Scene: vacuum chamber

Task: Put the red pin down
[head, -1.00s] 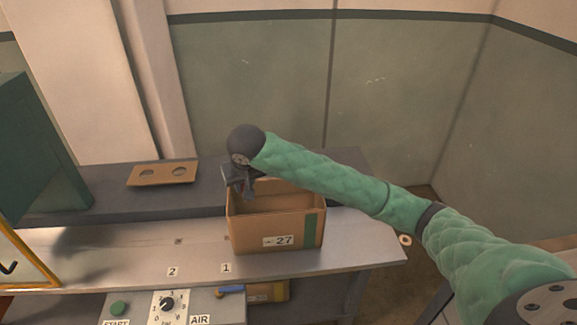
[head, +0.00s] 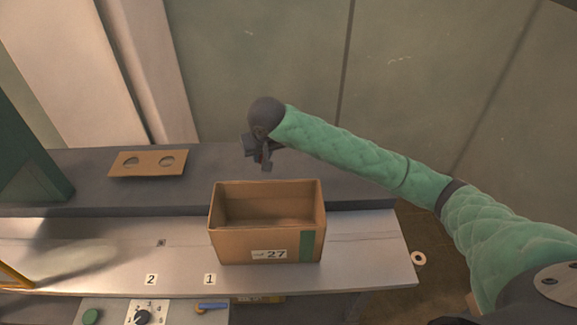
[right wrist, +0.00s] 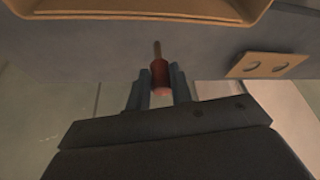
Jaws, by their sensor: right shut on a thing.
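My right gripper (head: 260,158) is above the grey bench, just behind the cardboard box marked 27 (head: 235,243), and clear of its rim. In the right wrist view, its two fingers (right wrist: 158,88) are shut on the red pin (right wrist: 159,73). The pin has a red body and a thin brownish end that points away from the gripper. In the head view the pin is mostly hidden by the fingers. My left gripper is not in view.
A brown plate with two round holes (head: 148,164) lies on the grey back ledge (head: 90,190), left of the box. It also shows in the right wrist view (right wrist: 266,58). A green cabinet (head: 25,165) stands at far left. The metal bench top (head: 365,250) is free right of the box.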

